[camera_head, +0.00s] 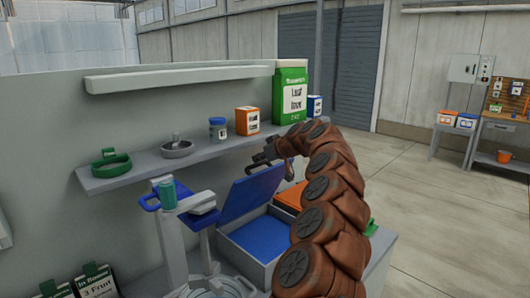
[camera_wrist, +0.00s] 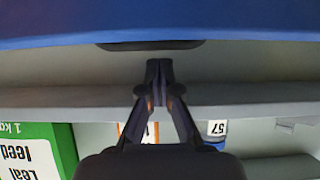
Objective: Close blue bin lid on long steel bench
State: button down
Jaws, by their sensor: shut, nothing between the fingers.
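The blue bin lid (camera_head: 252,190) stands open, tilted up from its bin. The bin is a grey box (camera_head: 247,262) with a blue inside (camera_head: 262,238), below my arm. My gripper (camera_head: 262,160) is shut and empty at the lid's upper edge. In the wrist view, the lid (camera_wrist: 160,22) fills the top, with a dark handle-like strip (camera_wrist: 150,45) on its edge. My fingertips (camera_wrist: 158,68) are together just below this strip; I cannot tell whether they touch it. My arm hides part of the bin's right side.
An orange bin (camera_head: 290,196) stands right beside the blue one, partly behind my arm. A shelf (camera_head: 135,172) behind holds a green feed bag (camera_head: 290,92), an orange box (camera_head: 247,121), a jar (camera_head: 217,129) and bowls.

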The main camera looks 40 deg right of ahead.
jog(key=shift+p+x, duration=0.35)
jog(key=shift+x, duration=0.9)
jog(key=shift+s+f+b, duration=0.1)
jog(key=shift+f+b, duration=0.05)
jog(key=shift+b, duration=0.35)
